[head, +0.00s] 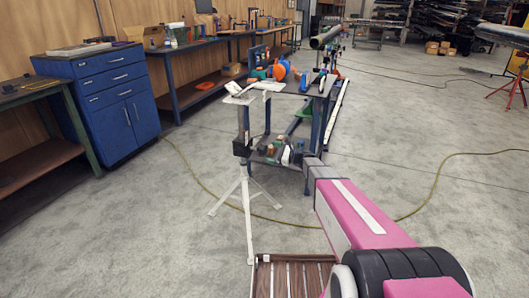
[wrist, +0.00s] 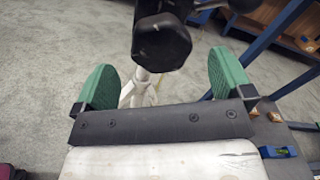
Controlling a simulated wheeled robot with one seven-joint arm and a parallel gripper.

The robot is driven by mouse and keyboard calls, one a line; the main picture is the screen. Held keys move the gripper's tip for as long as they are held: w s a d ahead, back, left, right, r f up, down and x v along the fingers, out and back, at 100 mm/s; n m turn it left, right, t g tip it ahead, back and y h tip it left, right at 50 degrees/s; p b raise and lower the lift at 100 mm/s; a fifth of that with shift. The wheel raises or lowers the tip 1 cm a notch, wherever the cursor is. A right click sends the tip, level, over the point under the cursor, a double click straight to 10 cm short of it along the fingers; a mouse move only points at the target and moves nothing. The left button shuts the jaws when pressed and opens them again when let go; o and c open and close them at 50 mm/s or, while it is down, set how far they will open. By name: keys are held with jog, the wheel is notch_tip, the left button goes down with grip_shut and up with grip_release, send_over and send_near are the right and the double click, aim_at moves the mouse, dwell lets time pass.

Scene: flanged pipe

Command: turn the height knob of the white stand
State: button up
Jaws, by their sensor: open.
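The white stand (head: 247,206) rests on splayed tripod legs on the floor near the middle of the head view, with a flat white top. A black part (head: 241,148) sits on its post below the top. In the wrist view the black knob (wrist: 162,42) is large, at the top centre, with the stand's white post (wrist: 141,82) behind and below it. My gripper (wrist: 162,66) is open, its two green finger pads wide apart on either side of the knob. Neither pad appears to touch it. In the head view my fingers are hard to make out.
A workbench (head: 312,92) with tools and a lower shelf stands just right of the stand. A blue drawer cabinet (head: 118,100) stands at the left. A wooden slatted surface (head: 292,278) lies at the bottom. A yellow-green hose (head: 432,192) crosses the otherwise open concrete floor.

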aim_at(266, 152)
jog(key=shift+v, duration=1.85)
jog(key=w+a+m, duration=0.1)
jog(key=a, duration=0.2)
jog(key=w+a+m, duration=0.1)
jog(key=a, duration=0.1)
jog(key=w+a+m, duration=0.1)
jog(key=a, duration=0.2)
jog(key=shift+w+a+f+m, duration=0.15)
jog(key=shift+a+f+m, duration=0.15)
jog(key=shift+f, duration=0.05)
jog(key=c, duration=0.9)
